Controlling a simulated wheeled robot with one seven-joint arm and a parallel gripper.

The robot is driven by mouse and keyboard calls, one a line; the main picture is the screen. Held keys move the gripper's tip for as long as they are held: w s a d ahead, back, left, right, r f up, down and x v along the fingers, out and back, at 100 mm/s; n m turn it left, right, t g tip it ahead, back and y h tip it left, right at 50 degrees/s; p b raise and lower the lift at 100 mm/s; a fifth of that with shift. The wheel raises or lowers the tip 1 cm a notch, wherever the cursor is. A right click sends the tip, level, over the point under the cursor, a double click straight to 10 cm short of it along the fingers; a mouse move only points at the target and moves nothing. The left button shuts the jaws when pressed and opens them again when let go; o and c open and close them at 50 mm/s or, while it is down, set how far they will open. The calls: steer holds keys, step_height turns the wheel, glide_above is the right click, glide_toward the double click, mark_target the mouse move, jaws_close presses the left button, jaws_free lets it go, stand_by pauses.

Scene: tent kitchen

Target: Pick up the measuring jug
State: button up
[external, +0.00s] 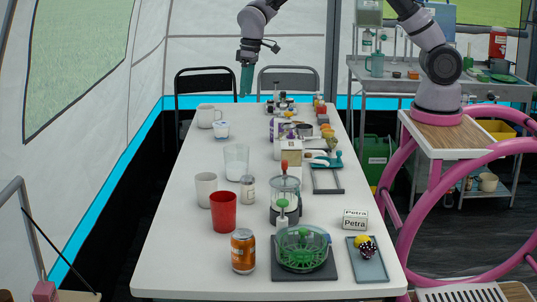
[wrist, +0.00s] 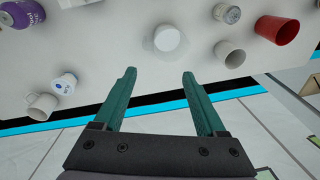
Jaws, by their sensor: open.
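The likely measuring jug (external: 236,162) is a clear, whitish upright cylinder on the white table, left of its middle. It also shows from above in the wrist view (wrist: 166,40), as a pale round shape with a faint clear rim; I cannot make out a handle or markings. My gripper (external: 246,90) hangs over the far end of the table, fingers pointing down. In the wrist view my gripper (wrist: 159,74) has its two teal fingers spread wide with nothing between them. The jug lies beyond the fingertips, roughly in line with the gap and apart from them.
Near the jug stand a white cup (external: 206,188), a red cup (external: 223,212) and a small can (external: 248,188). A white mug (external: 206,116) and a small tub (external: 221,129) stand farther back. A glass press (external: 285,203) and crowded items line the right side.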

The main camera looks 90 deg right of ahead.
steer(key=g, duration=0.1)
glide_toward(239, 151)
steer(key=f, duration=0.7)
steer(key=d+f, duration=0.1)
steer(key=f, duration=0.3)
steer(key=shift+w, duration=0.25)
steer(key=shift+r, duration=0.1)
jaws_close()
stand_by(0.7)
